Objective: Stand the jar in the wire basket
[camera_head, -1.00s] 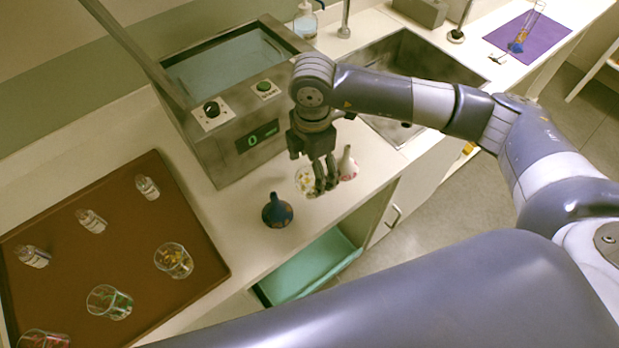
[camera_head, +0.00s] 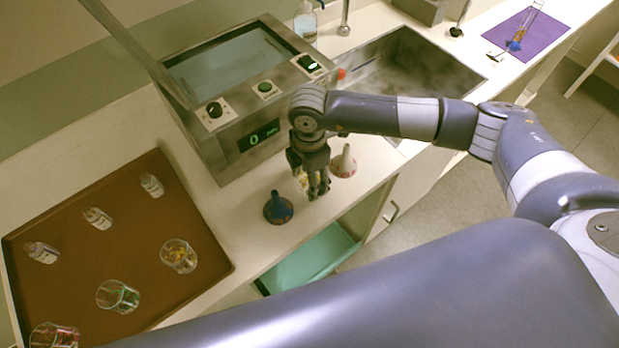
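A small clear jar with yellowish bits (camera_head: 301,179) stands on the counter, between a dark blue funnel and a white funnel, and is mostly hidden behind my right gripper. My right gripper (camera_head: 318,192) points down right at the jar, fingers low near the counter. Its fingers look close together, but whether they close on the jar is hidden. I cannot make out a wire basket. The open bath machine (camera_head: 252,140) stands behind the gripper, its basin (camera_head: 228,68) showing a grey-blue surface. My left gripper is out of view.
A brown tray (camera_head: 130,250) with several bottles and glasses lies at left. A sink (camera_head: 420,68) is behind right. The raised lid arm (camera_head: 135,50) stands at the bath's left.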

